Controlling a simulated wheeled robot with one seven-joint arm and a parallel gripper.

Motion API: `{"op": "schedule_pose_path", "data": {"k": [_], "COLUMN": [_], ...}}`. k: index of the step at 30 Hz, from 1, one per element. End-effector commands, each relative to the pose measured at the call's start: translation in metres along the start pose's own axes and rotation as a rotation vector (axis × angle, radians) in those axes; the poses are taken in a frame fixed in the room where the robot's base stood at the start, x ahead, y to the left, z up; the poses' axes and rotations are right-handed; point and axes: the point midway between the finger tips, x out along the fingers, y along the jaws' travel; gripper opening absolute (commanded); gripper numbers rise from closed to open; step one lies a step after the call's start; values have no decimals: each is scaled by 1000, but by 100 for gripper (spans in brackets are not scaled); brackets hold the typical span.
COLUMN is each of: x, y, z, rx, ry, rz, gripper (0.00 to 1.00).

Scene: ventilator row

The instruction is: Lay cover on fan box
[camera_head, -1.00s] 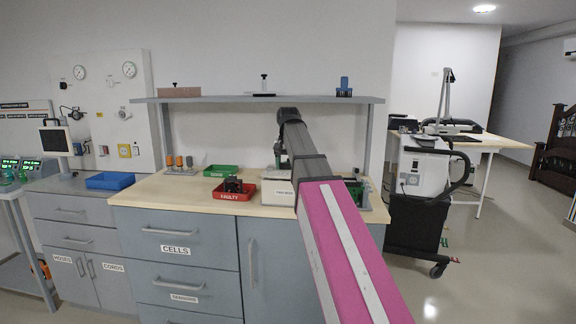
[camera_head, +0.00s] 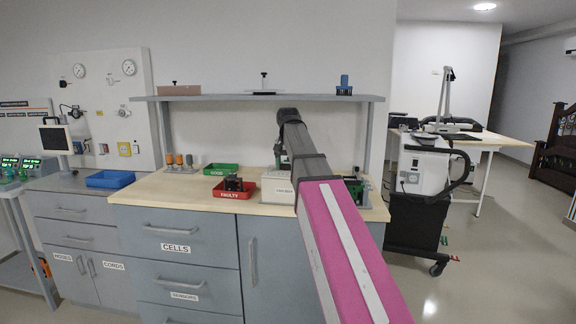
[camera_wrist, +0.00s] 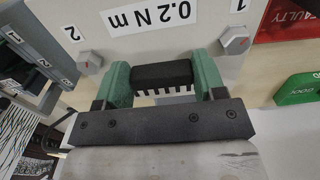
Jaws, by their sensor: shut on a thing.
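The pale fan box (camera_head: 278,191) stands on the bench, partly hidden behind my arm in the head view. In the wrist view a pale plate marked "0.2 N m", which looks like the cover (camera_wrist: 185,22), lies under my gripper (camera_wrist: 163,76). It has hex bolt heads beside the labels 1 and 2. The green fingers are shut on a black ridged grip between them. Whether the plate rests fully on the box, and how its edges line up, I cannot tell. In the head view my gripper is mostly hidden by my arm.
A red FAULTY tray (camera_head: 234,190) holding dark parts stands left of the box, with a green tray (camera_head: 221,169) behind it. Green and dark hardware (camera_head: 356,188) stands right of my arm. A shelf (camera_head: 215,98) runs above the bench.

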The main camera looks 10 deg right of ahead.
Motion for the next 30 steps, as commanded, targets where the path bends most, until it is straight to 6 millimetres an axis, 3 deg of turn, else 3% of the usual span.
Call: {"op": "schedule_pose_path", "data": {"k": [11, 12, 14, 23, 30], "x": [1, 1, 1, 1, -10], "y": [0, 0, 0, 0, 0], "z": [0, 0, 0, 0, 0], "rx": [0, 0, 0, 0, 0], "ry": [0, 0, 0, 0, 0], "rz": [0, 0, 0, 0, 0], "gripper": [35, 73, 93, 93, 93]}}
